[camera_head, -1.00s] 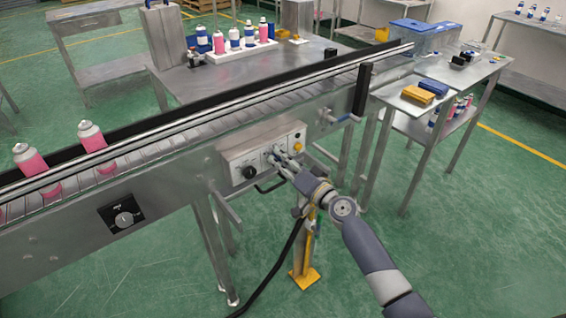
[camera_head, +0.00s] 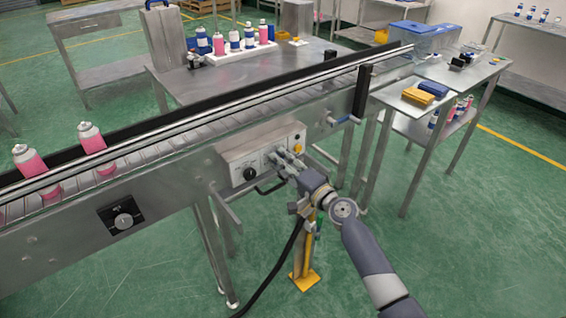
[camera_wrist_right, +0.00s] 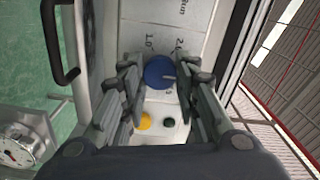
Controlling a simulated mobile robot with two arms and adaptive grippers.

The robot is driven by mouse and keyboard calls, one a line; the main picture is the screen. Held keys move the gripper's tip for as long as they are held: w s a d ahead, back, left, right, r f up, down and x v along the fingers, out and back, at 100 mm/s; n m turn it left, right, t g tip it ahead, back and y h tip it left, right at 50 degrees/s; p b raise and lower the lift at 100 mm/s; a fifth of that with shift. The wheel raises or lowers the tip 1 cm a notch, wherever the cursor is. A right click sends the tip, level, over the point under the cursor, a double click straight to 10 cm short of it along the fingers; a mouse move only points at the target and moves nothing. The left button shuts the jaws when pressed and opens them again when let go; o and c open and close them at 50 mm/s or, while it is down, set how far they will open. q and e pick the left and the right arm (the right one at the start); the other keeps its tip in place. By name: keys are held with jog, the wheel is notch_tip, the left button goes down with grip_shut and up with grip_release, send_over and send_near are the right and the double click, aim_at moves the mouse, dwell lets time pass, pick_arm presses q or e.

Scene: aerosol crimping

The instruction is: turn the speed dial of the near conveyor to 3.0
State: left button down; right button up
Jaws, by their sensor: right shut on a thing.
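The control box (camera_head: 238,168) is mounted on the side of the near conveyor (camera_head: 165,193). In the right wrist view a round blue dial (camera_wrist_right: 157,71) sits on its pale face, with printed marks reading 1.0 and what looks like 2.0 beside it. A small light pointer shows on the dial, but its exact reading is unclear. My right gripper (camera_head: 280,159) is at the box face, and it shows in the right wrist view (camera_wrist_right: 160,80) with its fingers on both sides of the blue dial, shut on it. The dial is hidden in the head view. My left gripper is out of view.
A black knob (camera_head: 250,174) is left of my gripper, and an orange button (camera_head: 297,150) is to the right. A dark panel with a round dial (camera_head: 123,221) is further left. Pink cans (camera_head: 91,138) stand on the conveyor. A yellow-footed post (camera_head: 304,278) stands below.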

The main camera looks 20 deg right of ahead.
jog(key=o, duration=1.1)
jog(key=shift+c, duration=0.2)
jog(key=v, duration=1.2)
